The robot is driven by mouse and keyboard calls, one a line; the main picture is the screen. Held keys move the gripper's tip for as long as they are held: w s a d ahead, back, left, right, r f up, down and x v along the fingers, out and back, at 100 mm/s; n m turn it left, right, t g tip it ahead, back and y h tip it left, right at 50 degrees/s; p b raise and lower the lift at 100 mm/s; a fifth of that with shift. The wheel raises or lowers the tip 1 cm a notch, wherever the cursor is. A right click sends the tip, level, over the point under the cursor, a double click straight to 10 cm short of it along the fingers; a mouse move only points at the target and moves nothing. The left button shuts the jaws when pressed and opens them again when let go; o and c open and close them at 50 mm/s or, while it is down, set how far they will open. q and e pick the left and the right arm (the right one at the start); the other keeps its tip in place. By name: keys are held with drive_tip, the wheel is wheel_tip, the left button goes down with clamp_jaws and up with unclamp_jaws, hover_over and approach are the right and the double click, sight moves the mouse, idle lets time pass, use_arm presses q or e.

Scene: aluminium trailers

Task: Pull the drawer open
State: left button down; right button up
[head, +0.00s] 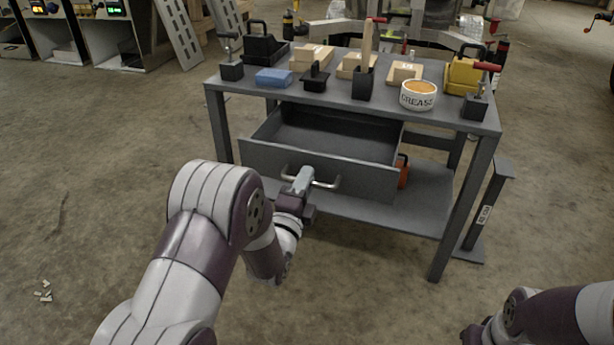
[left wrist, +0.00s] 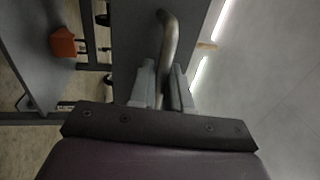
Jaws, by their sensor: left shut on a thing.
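The grey drawer (head: 318,170) under the workbench top stands pulled out, and its empty inside shows from above. A curved metal bar handle (head: 325,184) is on its front. My left gripper (head: 302,180) is at the middle of the handle, its fingers shut on the bar. In the left wrist view the fingers (left wrist: 161,88) sit on both sides of the handle (left wrist: 169,38). My right arm shows at the lower right of the head view, but its gripper fingers cannot be made out.
The workbench top (head: 330,98) holds several items, among them a grease tin (head: 419,95), a blue block (head: 274,77) and a yellow box (head: 463,76). An orange object (head: 402,171) stands on the lower shelf (head: 425,205).

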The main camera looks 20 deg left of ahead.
use_arm(q)
drive_tip(key=c, duration=1.3)
unclamp_jaws()
drive_tip(key=s+p, duration=0.1)
drive_tip(key=s, duration=0.3)
drive_tip(key=s+f+p, duration=0.1)
drive_tip(key=s+p, duration=0.1)
drive_tip(key=s, duration=0.2)
drive_tip(key=s+f+p, duration=0.1)
drive_tip(key=s, duration=0.3)
drive_tip(key=shift+s+a+f, duration=0.2)
drive_tip(key=shift+s+a, duration=0.05)
